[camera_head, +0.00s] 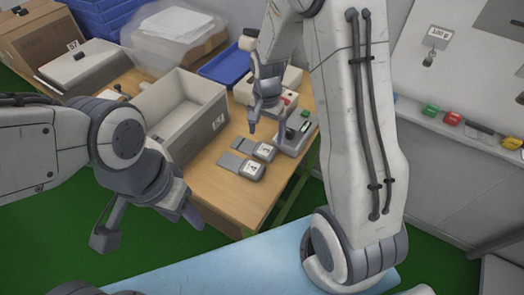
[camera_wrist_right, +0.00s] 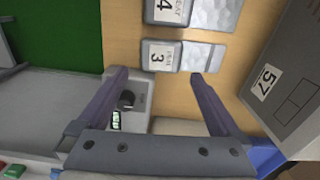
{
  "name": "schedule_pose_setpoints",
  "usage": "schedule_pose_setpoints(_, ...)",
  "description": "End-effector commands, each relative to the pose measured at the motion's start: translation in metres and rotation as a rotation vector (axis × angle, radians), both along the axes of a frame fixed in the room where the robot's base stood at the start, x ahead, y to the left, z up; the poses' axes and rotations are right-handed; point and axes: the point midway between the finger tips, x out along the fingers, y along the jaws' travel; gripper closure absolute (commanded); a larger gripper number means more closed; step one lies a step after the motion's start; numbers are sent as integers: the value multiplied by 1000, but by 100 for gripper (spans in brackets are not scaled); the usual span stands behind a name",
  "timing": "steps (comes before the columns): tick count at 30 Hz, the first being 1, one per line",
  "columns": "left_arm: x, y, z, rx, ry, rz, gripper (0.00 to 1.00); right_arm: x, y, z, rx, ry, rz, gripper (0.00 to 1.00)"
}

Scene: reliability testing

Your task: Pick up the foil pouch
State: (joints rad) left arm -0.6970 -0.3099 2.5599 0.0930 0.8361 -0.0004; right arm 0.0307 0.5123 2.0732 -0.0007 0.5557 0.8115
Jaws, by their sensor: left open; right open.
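One is labelled 3 (camera_head: 264,150) and the other is labelled 4 (camera_head: 249,168). In the right wrist view, pouch 3 (camera_wrist_right: 203,57) lies just beyond my fingertips and pouch 4 (camera_wrist_right: 216,13) is further off, cut by the top edge. My right gripper (camera_head: 267,127) is open and empty above the table, near pouch 3; its fingers also show in the wrist view (camera_wrist_right: 160,76). My left gripper (camera_head: 150,230) is open and empty, left of the table's front edge.
A grey open bin (camera_head: 205,125) stands left of the pouches; its labelled wall shows in the wrist view (camera_wrist_right: 285,70). A device with a dark knob (camera_head: 295,135) stands right of them. A blue tray (camera_head: 225,66) is behind. Bare table lies in front of the pouches.

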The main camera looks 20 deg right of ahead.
Motion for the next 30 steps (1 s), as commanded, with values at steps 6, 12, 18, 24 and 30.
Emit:
schedule_pose_setpoints(6, 0, 0, 1, 0, 0, 0, 50, -1, 1, -19, 1, 2, 4, 0)
schedule_pose_setpoints(12, 0, 0, 6, 0, 0, 0, 50, -2, 4, -47, 1, 6, 5, 0)
schedule_pose_setpoints(18, 0, 0, 5, 0, 0, 0, 50, -1, 3, -67, 0, 1, 4, 0)
schedule_pose_setpoints(24, 0, 0, 5, 0, 0, 0, 50, 0, 3, -68, 1, -1, 5, 0)
schedule_pose_setpoints(30, 0, 0, 5, 0, 0, 0, 50, 0, 3, -68, 0, 0, 5, 65)
